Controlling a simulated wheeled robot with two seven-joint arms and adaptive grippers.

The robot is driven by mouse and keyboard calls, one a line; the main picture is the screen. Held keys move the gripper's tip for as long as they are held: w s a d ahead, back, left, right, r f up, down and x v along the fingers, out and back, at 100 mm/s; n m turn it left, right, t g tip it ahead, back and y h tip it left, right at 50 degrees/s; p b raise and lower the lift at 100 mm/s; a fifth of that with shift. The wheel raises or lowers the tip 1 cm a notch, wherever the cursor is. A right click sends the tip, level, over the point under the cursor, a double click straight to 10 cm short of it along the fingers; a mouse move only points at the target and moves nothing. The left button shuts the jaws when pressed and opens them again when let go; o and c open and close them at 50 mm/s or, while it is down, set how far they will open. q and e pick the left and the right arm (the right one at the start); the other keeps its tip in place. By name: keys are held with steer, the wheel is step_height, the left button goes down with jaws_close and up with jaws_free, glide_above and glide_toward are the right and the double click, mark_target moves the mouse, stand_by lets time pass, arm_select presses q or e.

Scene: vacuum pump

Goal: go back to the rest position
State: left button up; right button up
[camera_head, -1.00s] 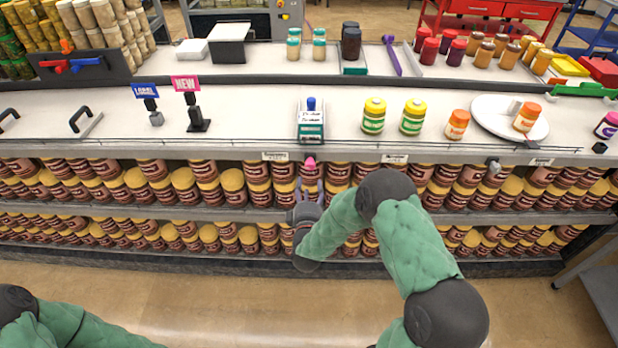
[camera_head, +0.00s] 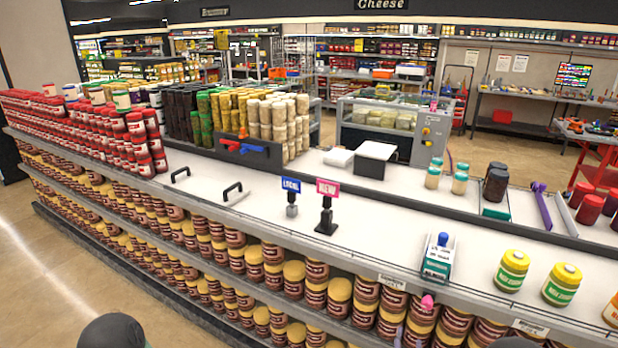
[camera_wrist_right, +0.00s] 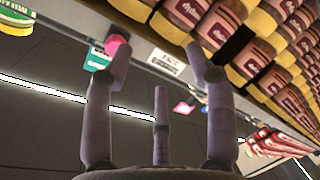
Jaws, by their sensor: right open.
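My right gripper (camera_wrist_right: 160,85) is open and empty in the right wrist view, with its three grey fingers spread. In the head view only its fingertips (camera_head: 408,338) show at the bottom edge, just in front of the shelf of brown jars. A pink knob (camera_head: 427,301) sits at the counter's front edge above the fingertips; in the wrist view the pink knob (camera_wrist_right: 115,44) shows by one finger's tip. A white and green box with a blue top (camera_head: 438,258) stands on the counter behind it. My left gripper is out of view.
The long white counter (camera_head: 380,225) has yellow-lidded jars (camera_head: 511,270) at right and blue and pink signs (camera_head: 327,190) mid-counter. Shelves of brown jars (camera_head: 293,283) fill the front below. Open floor (camera_head: 45,265) lies at left.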

steer(key=s+a+f+m+g+y, duration=0.2)
steer(key=s+a+f+g+y, duration=0.1)
steer(key=a+f, duration=0.3)
steer(key=s+a+f+m+g+y, duration=0.3)
steer(key=s+a+f, duration=0.15)
steer(key=f, duration=0.35)
steer(key=s+a+f+m+g+y, duration=0.2)
steer(key=s+a+f+m+g, duration=0.1)
steer(key=s, duration=0.5)
steer(key=s+a+f+m+g+y, duration=0.2)
steer(key=s+a+g, duration=0.3)
steer(key=s, duration=0.4)
steer(key=shift+s+a+f+m+y, duration=0.3)
steer(key=shift+a+f+m, duration=0.1)
steer(key=shift+a+f, duration=0.4)
steer(key=shift+d, duration=0.1)
